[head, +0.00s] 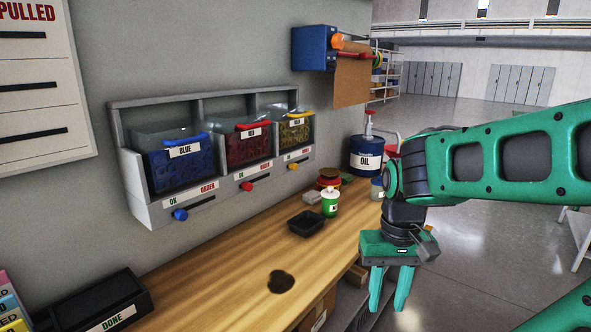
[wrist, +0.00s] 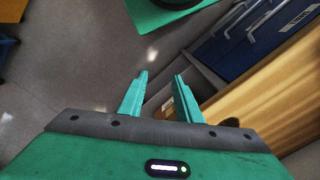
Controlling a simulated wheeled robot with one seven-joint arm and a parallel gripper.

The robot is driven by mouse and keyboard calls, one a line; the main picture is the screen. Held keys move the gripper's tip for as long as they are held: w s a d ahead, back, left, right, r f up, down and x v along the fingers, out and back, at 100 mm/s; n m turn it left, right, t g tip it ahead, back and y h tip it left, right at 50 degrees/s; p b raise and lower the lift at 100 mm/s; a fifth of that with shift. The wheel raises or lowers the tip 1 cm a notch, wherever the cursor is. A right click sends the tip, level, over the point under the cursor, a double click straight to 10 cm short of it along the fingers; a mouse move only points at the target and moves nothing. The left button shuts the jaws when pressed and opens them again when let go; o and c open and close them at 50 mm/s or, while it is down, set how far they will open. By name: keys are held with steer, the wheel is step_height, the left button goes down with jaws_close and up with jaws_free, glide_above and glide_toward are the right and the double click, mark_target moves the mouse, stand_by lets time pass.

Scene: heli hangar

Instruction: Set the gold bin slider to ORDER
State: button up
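The gold bin (head: 294,126) is the rightmost of the wall-mounted bins in the head view. Below it is its slider, an orange knob (head: 292,166) at the left end of a dark slot, under the OK side of its label. My gripper (head: 388,306) hangs fingers down beyond the right edge of the workbench, well to the right of and below the slider. Its two green fingers are apart with nothing between them. In the wrist view the open fingers (wrist: 160,88) point over the floor beside the bench.
The blue bin (head: 180,165) and red bin (head: 248,146) have similar sliders. On the wooden workbench (head: 225,262) stand a black tray (head: 306,223), a green-and-white bottle (head: 330,202) and an oil can (head: 366,156). A DONE box (head: 100,305) sits at the near left. The bench's middle is mostly clear.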

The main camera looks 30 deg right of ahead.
steer(key=shift+o, duration=0.9)
steer(key=shift+a, duration=0.1)
steer(key=w+n+t+y, duration=0.1)
steer(key=w+n+t, duration=0.1)
steer(key=w, duration=0.6)
steer(key=w+f+n+t+y, duration=0.1)
steer(key=w+n, duration=0.3)
steer(key=w, duration=0.5)
steer(key=w+n+t+y, duration=0.1)
steer(key=w+n+t, duration=0.2)
steer(key=w, duration=0.5)
steer(key=shift+w+d+f+t+y, duration=0.15)
steer(key=shift+w+d+t+y, duration=0.05)
steer(key=shift+w+t+y, duration=0.2)
steer(key=w+r+n+t+y, duration=0.1)
steer(key=w+t, duration=0.1)
steer(key=w, duration=0.1)
steer(key=t+y, duration=0.1)
steer(key=t, duration=0.7)
glide_toward(296, 167)
steer(key=x, duration=0.9)
steer(key=shift+d, duration=0.1)
